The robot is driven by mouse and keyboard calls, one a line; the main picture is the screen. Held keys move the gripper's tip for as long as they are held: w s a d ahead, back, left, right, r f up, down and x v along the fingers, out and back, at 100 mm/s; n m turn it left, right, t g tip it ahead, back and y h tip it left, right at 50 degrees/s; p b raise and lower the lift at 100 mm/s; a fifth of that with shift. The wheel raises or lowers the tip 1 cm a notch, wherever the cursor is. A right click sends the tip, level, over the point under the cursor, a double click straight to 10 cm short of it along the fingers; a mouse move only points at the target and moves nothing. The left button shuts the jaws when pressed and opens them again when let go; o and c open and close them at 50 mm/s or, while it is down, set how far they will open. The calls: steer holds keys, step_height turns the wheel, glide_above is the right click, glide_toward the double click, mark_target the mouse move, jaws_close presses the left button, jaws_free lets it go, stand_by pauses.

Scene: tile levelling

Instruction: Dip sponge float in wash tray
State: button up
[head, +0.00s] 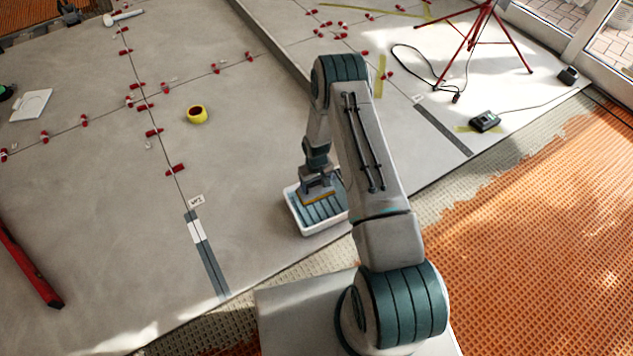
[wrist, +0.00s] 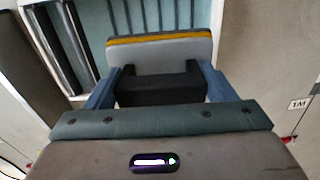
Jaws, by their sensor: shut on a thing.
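The wash tray (head: 309,230) is a white tub with ribbed blue-grey rollers or slats inside, standing on the grey tiles in the middle of the head view. It also shows in the wrist view (wrist: 88,20). My gripper (head: 318,187) is over the tray, pointing down. In the wrist view, my gripper (wrist: 158,85) is shut on the black handle of the sponge float (wrist: 160,50), which has a grey back and an orange-yellow edge. The float is over the slats; I cannot tell whether its underside touches them or water.
Red levelling clips (head: 176,169) line the joints. A red level (head: 28,265) lies at far left. A red tripod (head: 470,40) stands at the back right. Orange matting (head: 540,230) covers the floor at right.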

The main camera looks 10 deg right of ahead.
step_height(320, 180, down, 10)
steer(key=b, duration=0.7)
stand_by(1.1)
steer(key=shift+r+p, duration=3.4)
steer(key=shift+r, duration=2.45)
